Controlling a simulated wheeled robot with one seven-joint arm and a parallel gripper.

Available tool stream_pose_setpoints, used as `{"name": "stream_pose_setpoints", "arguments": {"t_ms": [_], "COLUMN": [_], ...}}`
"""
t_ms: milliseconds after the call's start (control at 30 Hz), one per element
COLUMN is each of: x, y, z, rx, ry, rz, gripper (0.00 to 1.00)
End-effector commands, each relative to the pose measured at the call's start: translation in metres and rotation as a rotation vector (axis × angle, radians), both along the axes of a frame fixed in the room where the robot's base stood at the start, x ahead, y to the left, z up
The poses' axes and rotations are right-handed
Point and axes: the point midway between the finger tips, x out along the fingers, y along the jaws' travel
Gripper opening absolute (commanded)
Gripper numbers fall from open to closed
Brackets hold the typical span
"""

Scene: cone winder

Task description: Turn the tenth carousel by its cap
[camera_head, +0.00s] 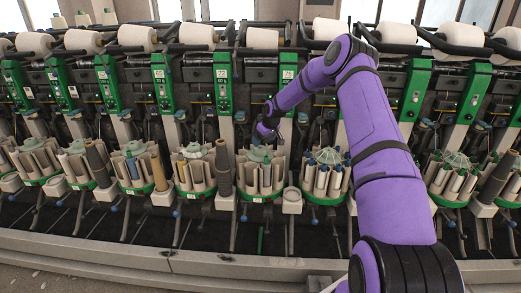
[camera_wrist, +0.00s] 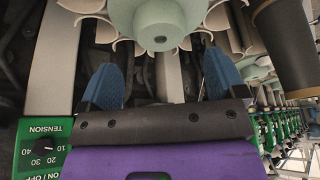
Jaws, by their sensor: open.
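The carousel (camera_head: 261,176) nearest my gripper has pale upright holders around a pale green cap (camera_head: 260,154) and a green rim at its base. I cannot tell from the frames whether it is the tenth. My gripper (camera_head: 264,132) is just above this cap. In the wrist view, the round cap (camera_wrist: 160,24) with a dark centre hole lies ahead of my two blue fingers (camera_wrist: 162,62). The fingers are wide apart with nothing between them, and the cap looks beyond their tips, with no contact visible.
A dark cone (camera_head: 224,168) stands close on the left. A green tension panel (camera_wrist: 42,150) is near my gripper. A grey rail (camera_head: 130,254) runs along the front.

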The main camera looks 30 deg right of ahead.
Motion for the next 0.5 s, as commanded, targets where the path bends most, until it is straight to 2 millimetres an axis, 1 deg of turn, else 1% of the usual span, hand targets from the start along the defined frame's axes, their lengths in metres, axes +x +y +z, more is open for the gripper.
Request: {"name": "stream_pose_setpoints", "arguments": {"t_ms": [33,200,300,500], "x": [0.004,0.014,0.019,0.025], "y": [0.001,0.003,0.004,0.004], "z": [-0.010,-0.037,-0.049,-0.062], "rx": [0.001,0.001,0.000,-0.001], "ry": [0.001,0.001,0.000,0.000], "rz": [0.000,-0.001,-0.001,-0.001], "gripper": [0.89,0.89,0.89,0.89]}}
